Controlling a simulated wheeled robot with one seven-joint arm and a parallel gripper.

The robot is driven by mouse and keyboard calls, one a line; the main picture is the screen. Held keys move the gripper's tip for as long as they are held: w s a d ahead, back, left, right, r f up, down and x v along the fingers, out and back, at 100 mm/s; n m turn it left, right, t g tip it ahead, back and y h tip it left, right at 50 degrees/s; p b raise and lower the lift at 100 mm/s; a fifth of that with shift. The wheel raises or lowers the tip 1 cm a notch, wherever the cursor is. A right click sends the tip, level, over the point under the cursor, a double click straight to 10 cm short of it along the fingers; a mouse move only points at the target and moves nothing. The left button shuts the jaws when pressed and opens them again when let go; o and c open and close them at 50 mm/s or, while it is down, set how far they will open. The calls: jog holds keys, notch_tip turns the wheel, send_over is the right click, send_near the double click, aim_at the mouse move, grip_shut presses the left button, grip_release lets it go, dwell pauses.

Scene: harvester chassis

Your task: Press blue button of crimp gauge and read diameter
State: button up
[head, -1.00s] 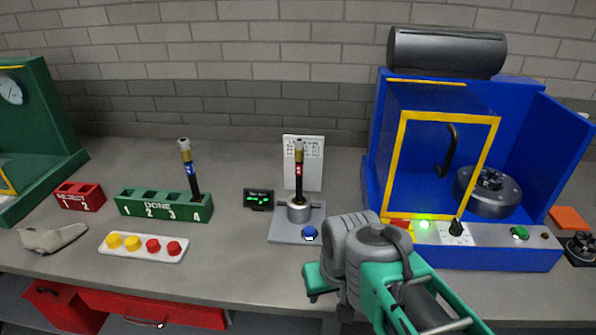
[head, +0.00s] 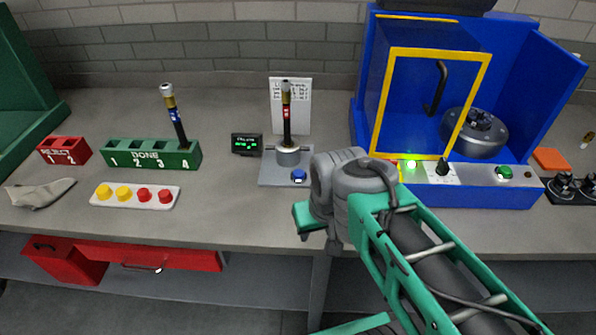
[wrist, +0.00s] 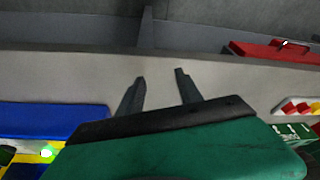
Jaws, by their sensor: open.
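The crimp gauge (head: 270,176) is a grey plate with a round grey holder and a blue button (head: 298,175) at its front right. A black hose with a red band and a brass top (head: 287,115) stands upright in the holder. A small black display (head: 247,144) left of the gauge shows green text too small to read. In the head view my arm's end is just right of and in front of the gauge, apart from the button. The wrist view shows my gripper (wrist: 160,88) with its two fingers apart and empty, over the bench's front edge.
A green DONE rack (head: 150,154) holds a blue-banded hose in slot 4. A red REJECT rack (head: 64,150), a white tray of yellow and red caps (head: 135,196) and a grey cloth (head: 40,193) lie left. A blue machine (head: 470,190) with a yellow-framed door stands right.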

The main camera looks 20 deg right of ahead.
grip_shut()
dwell(0.3)
dwell(1.3)
